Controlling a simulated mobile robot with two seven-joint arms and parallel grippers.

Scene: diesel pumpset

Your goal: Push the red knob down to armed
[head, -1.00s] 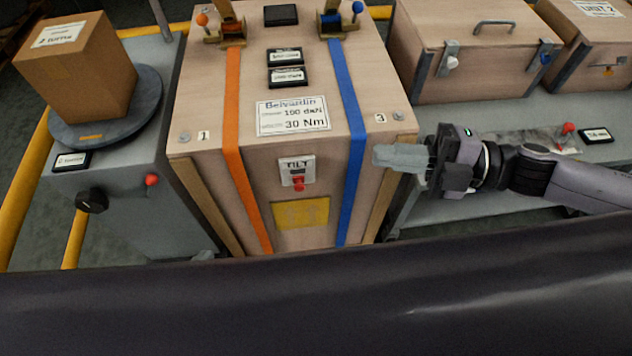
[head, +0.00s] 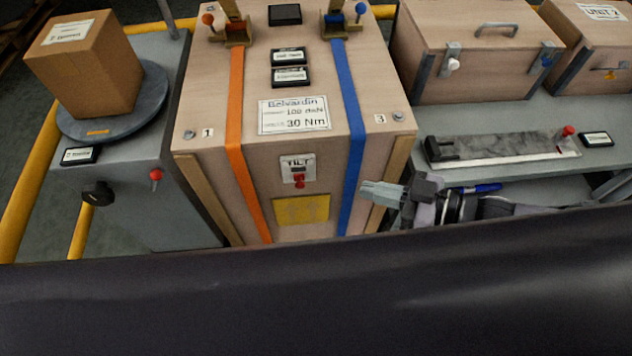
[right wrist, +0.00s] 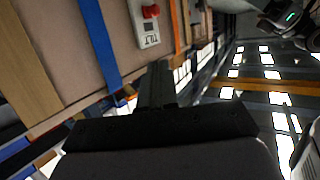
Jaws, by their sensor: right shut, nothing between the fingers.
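The red knob (head: 299,182) sits at the lower end of a small white plate marked TILT (head: 298,167). The plate is on the front face of the wooden crate (head: 200,160). The knob also shows near the top of the right wrist view (right wrist: 151,11). My right gripper (head: 368,192) is shut and empty, in front of the crate's right side near the blue strap. Its fingertips point left, to the right of the knob and apart from it. In the right wrist view its fingers (right wrist: 157,82) are together below the plate.
An orange strap (head: 236,100) and a blue strap (head: 352,100) run down the crate's front. A yellow label (head: 301,210) is just below the knob. Another red knob (head: 156,174) is on the grey cabinet at left. A bench (head: 520,115) stands at right.

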